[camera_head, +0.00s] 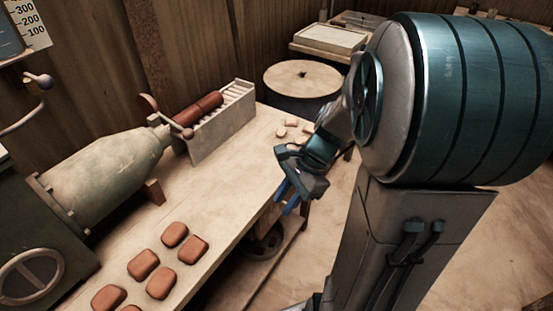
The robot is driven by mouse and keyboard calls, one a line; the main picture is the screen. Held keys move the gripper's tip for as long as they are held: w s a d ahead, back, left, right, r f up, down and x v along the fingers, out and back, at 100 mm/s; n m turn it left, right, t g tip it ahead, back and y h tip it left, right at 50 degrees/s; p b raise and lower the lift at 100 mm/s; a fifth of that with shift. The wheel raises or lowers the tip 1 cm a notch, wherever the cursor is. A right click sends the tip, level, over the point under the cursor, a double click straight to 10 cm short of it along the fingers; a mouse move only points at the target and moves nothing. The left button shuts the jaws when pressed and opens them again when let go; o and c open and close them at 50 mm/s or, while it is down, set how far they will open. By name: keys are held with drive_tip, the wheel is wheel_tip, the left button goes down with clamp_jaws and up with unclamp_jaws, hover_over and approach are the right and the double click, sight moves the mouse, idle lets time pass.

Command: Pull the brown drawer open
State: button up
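My gripper (287,197) hangs at the front edge of the long workbench, with its blue fingers pointing down. It is small in the picture, and I cannot tell whether the fingers are apart or closed on anything. Below the bench top, close to the fingers, a dark brown wooden part (262,222) shows in shadow. It may be the front of the brown drawer, but its outline and any handle are not clear. My arm covers the area to the right.
The bench top (215,195) carries several reddish-brown tiles (160,282), small pale pieces (292,122), a grey-green press barrel (105,175) and a slatted rack (222,122). A lower shelf (265,262) runs under the bench. A round drum (302,78) stands beyond.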

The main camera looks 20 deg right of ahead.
drive_tip(key=w+d+f+m+t+y+b, duration=0.1)
drive_tip(key=w+d+f+m+t+b, duration=0.25)
drive_tip(key=d+f+m, duration=0.55)
drive_tip(key=w+d+f+m+t+y+b, duration=0.2)
drive_tip(key=d+f+m+t+b, duration=0.25)
drive_tip(key=f+m, duration=0.5)
drive_tip(key=w+d+f+m+t+y+b, duration=0.1)
drive_tip(key=w+d+f+m+t+b, duration=0.25)
drive_tip(key=d+f+m, duration=0.6)
drive_tip(key=w+a, duration=0.3)
drive_tip(key=w+a+m+b, duration=0.1)
drive_tip(key=w+a, duration=0.2)
drive_tip(key=a, duration=0.1)
drive_tip(key=w+a+m+t+b, duration=0.1)
drive_tip(key=w+a, duration=0.2)
drive_tip(key=w, duration=0.1)
drive_tip(key=shift+a+r, duration=0.2)
drive_tip(key=shift+r, duration=0.1)
drive_tip(key=shift+c, duration=0.4)
clamp_jaws()
